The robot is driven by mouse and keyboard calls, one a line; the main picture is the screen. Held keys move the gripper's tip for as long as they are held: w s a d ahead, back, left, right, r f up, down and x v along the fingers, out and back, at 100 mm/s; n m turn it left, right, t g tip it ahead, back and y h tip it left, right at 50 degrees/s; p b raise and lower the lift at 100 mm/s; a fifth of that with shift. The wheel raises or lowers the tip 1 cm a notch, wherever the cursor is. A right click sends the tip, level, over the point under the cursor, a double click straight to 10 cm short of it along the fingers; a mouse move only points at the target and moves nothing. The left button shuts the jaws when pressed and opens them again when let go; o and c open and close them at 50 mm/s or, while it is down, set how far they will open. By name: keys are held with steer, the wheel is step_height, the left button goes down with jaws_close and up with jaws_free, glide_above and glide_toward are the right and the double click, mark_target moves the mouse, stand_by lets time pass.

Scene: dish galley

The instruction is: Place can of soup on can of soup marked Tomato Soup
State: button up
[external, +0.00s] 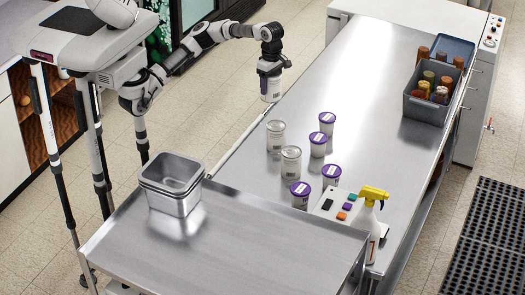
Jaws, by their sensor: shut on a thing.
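My gripper (270,71) points down and is shut on a pale can (270,91), held in the air beyond the left edge of the steel counter. Two pale cans with metal tops stand upright on the counter: a farther can (275,137) and a nearer can (291,164). Both are below and apart from the held can in the picture. The lettering on the labels is too small to read, so I cannot tell which can is marked Tomato Soup.
Several purple-lidded tubs (318,147) stand close to the right of the cans and in front of them. A spray bottle (370,216), a board with coloured pieces (328,207), steel pans (170,199) and a grey crate of jars (424,111) stand around. The counter's far middle is clear.

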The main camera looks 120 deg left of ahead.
steer(key=s+a+r+n+p, duration=0.1)
steer(key=a+r+n+p, duration=0.15)
steer(key=a, duration=0.45)
steer(key=b, duration=0.8)
glide_above(276, 125)
steer(key=shift+w+f, duration=0.1)
steer(key=shift+f, duration=9.7)
steer(key=shift+b, duration=0.3)
steer(key=shift+f, duration=0.25)
steer(key=o, duration=1.3)
steer(key=shift+r, duration=0.1)
step_height(276, 125, up, 12)
steer(key=b, duration=0.1)
steer(key=shift+r, duration=0.15)
